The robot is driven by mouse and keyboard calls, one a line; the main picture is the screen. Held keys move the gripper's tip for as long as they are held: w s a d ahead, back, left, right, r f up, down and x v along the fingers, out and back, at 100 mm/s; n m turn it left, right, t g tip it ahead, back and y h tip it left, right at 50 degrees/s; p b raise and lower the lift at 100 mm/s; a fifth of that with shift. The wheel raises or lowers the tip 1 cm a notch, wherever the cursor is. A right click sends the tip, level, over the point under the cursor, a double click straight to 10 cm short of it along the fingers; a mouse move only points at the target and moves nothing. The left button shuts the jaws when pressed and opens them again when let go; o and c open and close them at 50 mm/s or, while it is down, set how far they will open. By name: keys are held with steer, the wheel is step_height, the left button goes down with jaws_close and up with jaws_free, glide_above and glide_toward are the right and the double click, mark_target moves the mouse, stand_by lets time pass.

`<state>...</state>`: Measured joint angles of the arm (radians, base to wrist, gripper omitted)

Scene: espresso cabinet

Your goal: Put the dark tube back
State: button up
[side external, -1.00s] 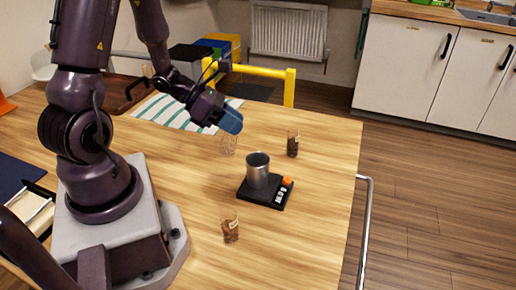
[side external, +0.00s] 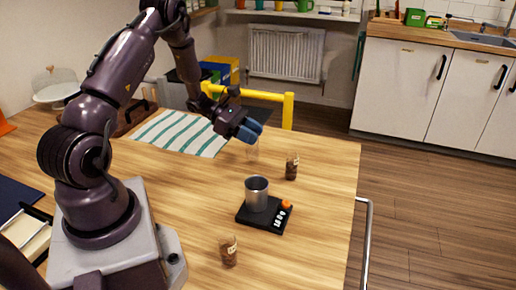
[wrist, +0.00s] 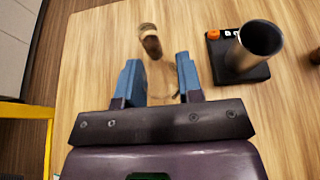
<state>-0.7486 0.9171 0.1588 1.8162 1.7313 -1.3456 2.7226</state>
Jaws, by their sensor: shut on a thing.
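My gripper (side external: 250,132) is at the back of the wooden table, shut on a clear glass tube (side external: 252,151) that hangs below its blue fingers. In the wrist view the clear tube (wrist: 162,80) is between the fingers and looks empty, with wood showing through. A tube with dark contents and a pale label (side external: 291,168) stands upright on the table, to the right of my gripper. In the wrist view this dark tube (wrist: 150,42) is just beyond the fingers, apart from them. A tube with lighter brown contents (side external: 229,252) stands near the front.
A metal cup (side external: 257,193) stands on a black scale (side external: 270,224) with an orange knob (side external: 286,204), in front of the dark tube. A striped cloth (side external: 180,132) lies at the back left. A yellow rail (side external: 270,96) runs behind the table. Clear wood lies right of the scale.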

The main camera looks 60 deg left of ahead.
steer(key=shift+w+a+f, duration=0.25)
steer(key=shift+w+f, duration=0.15)
steer(key=shift+f, duration=0.65)
steer(key=shift+w+a+f, duration=0.2)
steer(key=shift+w+f, duration=0.25)
steer(key=shift+f, duration=0.55)
steer(key=shift+w+a+f, duration=0.25)
steer(key=shift+w+f, duration=0.15)
steer(key=shift+f, duration=0.65)
steer(key=shift+f, duration=0.1)
steer(key=o, duration=0.9)
